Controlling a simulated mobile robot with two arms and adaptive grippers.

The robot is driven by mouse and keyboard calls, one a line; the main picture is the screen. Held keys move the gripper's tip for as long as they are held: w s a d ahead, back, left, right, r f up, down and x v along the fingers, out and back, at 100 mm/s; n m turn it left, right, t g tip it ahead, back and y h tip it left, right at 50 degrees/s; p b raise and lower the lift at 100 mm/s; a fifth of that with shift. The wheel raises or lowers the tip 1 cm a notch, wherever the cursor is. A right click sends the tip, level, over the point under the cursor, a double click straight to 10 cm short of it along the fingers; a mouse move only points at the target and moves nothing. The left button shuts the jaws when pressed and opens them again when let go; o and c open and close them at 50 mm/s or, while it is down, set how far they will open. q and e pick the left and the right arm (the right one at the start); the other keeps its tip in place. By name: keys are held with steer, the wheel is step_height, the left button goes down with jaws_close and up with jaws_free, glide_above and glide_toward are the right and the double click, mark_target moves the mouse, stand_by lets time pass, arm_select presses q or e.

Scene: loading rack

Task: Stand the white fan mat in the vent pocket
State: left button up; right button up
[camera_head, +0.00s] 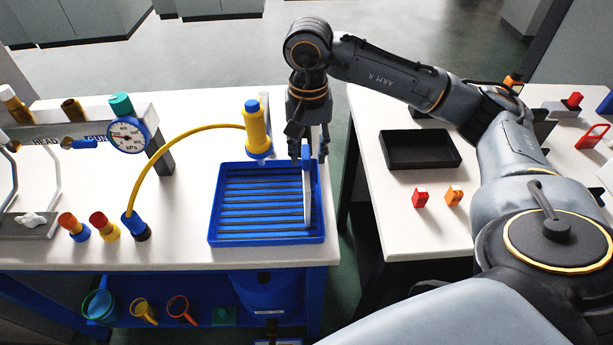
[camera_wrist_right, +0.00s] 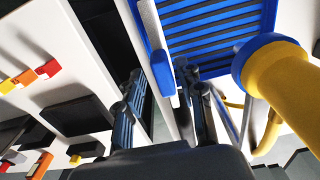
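A thin white panel with a blue grip, which looks like the fan mat (camera_head: 307,200), stands upright, seen edge-on, at the right side of a blue slatted tray (camera_head: 214,232). I cannot tell whether its lower edge sits in a slot, or which part is the vent pocket. My right gripper (camera_head: 308,155) points down over the panel's top, its fingers apart on either side of the blue grip. In the right wrist view, the white panel (camera_wrist_right: 151,25) and its blue grip show beyond the spread fingers (camera_wrist_right: 162,100). My left gripper is out of view.
A yellow nozzle (camera_head: 257,130) with a curved hose stands behind the tray, close left of my right gripper. A pressure gauge (camera_head: 128,135) stands further left. A black tray (camera_head: 420,150) and small red and orange blocks lie on the right table, across a gap.

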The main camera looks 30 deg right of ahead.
mark_target(306, 173)
steer(key=shift+w+a+f, duration=0.1)
steer(key=shift+f, duration=0.45)
steer(key=shift+w+f, duration=0.1)
steer(key=shift+f, duration=0.15)
steer(key=shift+a+f+p, duration=0.1)
steer(key=shift+f+p, duration=0.6)
steer(key=shift+f, duration=0.05)
step_height(306, 173, down, 3)
steer(key=shift+r+p, duration=0.15)
steer(key=shift+p, duration=0.3)
steer(key=shift+f, duration=0.55)
steer(key=c, duration=0.7)
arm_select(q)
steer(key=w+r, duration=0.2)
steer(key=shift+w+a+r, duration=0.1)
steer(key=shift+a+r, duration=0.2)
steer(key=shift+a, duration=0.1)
arm_select(e)
jaws_close()
